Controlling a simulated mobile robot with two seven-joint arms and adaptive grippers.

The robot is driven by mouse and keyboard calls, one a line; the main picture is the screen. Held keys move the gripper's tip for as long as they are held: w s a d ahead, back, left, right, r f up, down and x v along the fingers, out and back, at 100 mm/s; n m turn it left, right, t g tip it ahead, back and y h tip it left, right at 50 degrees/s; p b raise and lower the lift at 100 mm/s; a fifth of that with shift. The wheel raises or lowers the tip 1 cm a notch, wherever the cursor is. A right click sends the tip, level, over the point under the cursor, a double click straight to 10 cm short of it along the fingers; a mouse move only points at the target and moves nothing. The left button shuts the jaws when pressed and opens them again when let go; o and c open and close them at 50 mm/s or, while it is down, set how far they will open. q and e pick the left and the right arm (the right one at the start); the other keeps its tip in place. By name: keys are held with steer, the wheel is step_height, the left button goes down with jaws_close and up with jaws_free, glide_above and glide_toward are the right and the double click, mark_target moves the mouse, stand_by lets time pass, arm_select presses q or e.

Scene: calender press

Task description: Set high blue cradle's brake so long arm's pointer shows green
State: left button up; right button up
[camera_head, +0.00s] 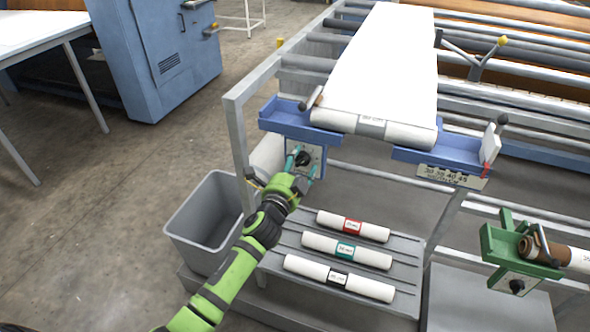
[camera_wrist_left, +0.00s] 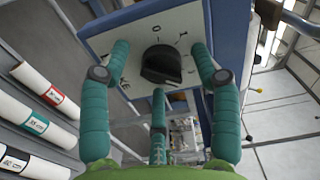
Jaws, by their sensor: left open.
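The high blue cradle has a left bracket (camera_head: 290,118) and a right bracket (camera_head: 440,152), with a white roll (camera_head: 375,128) between them. Under the left bracket is a pale plate with a dark brake knob (camera_head: 303,158). In the left wrist view the dark knob (camera_wrist_left: 162,65) sits on the marked plate (camera_wrist_left: 190,25). My left gripper (camera_head: 303,172) is open in front of it; its teal fingers spread around the knob without visible contact. A number plate (camera_head: 452,176) hangs under the right bracket, with a small red piece (camera_head: 486,169) beside it. I cannot identify the long arm's pointer or any green zone.
A grey bin (camera_head: 205,215) stands left of my arm. Several wrapped rolls, one with a red label (camera_head: 352,226), lie on a grey rack (camera_head: 400,250) below. A green bracket (camera_head: 515,255) holds a brown core at right. A dark forked lever with yellow tip (camera_head: 478,58) stands behind.

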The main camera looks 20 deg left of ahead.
arm_select(q)
steer(key=s, duration=1.2)
steer(key=shift+a, duration=0.3)
steer(key=shift+f, duration=0.15)
steer(key=s+a+f+n+g, duration=0.1)
steer(key=s+f+n+g, duration=0.2)
steer(key=f, duration=0.8)
steer(key=s+f+n+g, duration=0.1)
steer(key=s+f+g, duration=0.3)
steer(key=f, duration=0.7)
steer(key=s+a+f+n+g, duration=0.15)
steer(key=s+f, duration=0.35)
steer(key=f, duration=0.6)
steer(key=s+f+n+g, duration=0.2)
steer(key=s+f, duration=0.4)
steer(key=s, duration=0.5)
steer(key=s+f+n+g, duration=0.3)
steer(key=s+f, duration=0.3)
steer(key=s, duration=0.4)
steer(key=s+f+n+g, duration=0.3)
steer(key=s+f, duration=0.3)
steer(key=s, duration=0.5)
steer(key=shift+s+f+y, duration=0.15)
steer(key=shift+s+y, duration=0.15)
steer(key=shift+n+g, duration=0.25)
